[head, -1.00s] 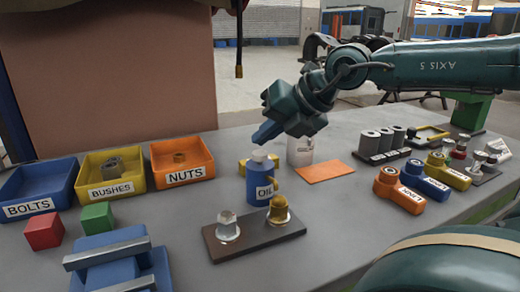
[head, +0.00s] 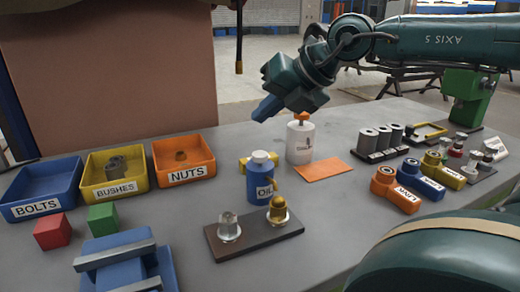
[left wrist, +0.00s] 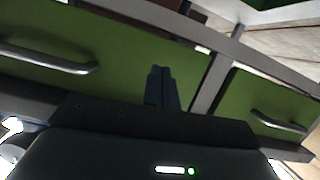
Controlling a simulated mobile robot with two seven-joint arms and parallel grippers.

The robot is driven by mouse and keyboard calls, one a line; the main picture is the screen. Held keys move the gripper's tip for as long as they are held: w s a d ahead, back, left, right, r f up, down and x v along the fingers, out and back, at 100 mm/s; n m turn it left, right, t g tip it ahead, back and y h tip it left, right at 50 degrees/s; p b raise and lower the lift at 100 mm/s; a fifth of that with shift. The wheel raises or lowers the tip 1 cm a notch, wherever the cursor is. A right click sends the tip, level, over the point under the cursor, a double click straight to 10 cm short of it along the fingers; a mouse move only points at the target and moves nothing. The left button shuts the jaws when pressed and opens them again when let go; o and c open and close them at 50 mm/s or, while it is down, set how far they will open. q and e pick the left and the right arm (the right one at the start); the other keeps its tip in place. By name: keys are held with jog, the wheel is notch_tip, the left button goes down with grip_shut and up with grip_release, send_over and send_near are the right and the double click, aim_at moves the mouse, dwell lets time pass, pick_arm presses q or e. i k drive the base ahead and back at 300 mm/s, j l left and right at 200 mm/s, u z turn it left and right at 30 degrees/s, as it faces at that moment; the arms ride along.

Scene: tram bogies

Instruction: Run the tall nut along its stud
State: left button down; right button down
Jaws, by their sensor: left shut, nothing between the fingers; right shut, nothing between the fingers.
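A dark brown board (head: 256,240) lies on the bench in the head view and bears two upright fittings. The left one is a silver nut (head: 229,224) on a pale washer-like base; the right one is a brass-coloured nut (head: 278,208). I cannot tell for sure which is the tall nut, and little of any stud shows. My right gripper (head: 266,110) is shut and empty, above and behind the board, over the blue oil bottle (head: 260,182). My left gripper (left wrist: 161,88) is shut and empty in the left wrist view, before green cabinet fronts (left wrist: 110,60).
The oil bottle stands just behind the board. A white canister (head: 300,146) and orange mat (head: 323,169) are behind it. Bins for bolts (head: 40,206), bushes (head: 118,189) and nuts (head: 185,175) are at left. Link parts (head: 395,195) and grey cylinders (head: 367,143) are at right.

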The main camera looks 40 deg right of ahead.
aim_at(230, 230)
jog(key=k+l, duration=0.25)
jog(key=k, duration=0.25)
jog(key=k+l, duration=0.2)
jog(key=k, duration=0.25)
